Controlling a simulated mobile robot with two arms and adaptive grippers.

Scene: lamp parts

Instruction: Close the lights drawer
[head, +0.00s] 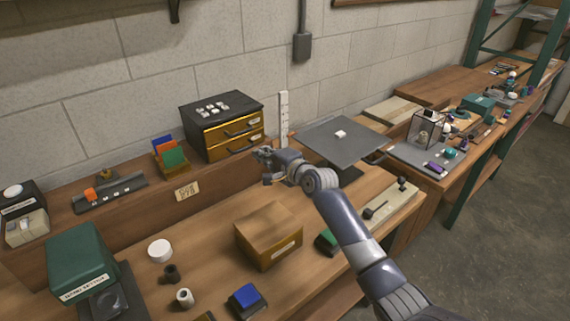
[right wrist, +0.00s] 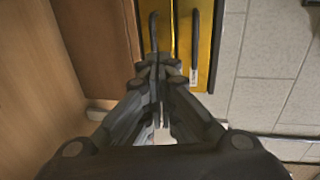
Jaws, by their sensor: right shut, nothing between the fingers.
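A black-topped cabinet (head: 196,108) with two yellow drawers stands on the raised wooden shelf against the wall. The upper drawer (head: 226,131) and lower drawer (head: 228,147) each have a dark bar handle and a small pale label, too small to read. Both fronts look about flush; I cannot tell whether either stands slightly out. My right gripper (head: 261,156) is shut and empty, just in front of the lower drawer's right end. In the right wrist view, the shut fingertips (right wrist: 157,62) point at the yellow fronts (right wrist: 178,42); contact cannot be told. My left gripper is not in view.
Small white pieces (head: 213,109) lie on the cabinet top. A card holder (head: 172,160) stands left of it, a white ruler strip (head: 284,115) right. A grey plate (head: 343,143) is right of my gripper. A cardboard box (head: 268,236) stands on the bench below.

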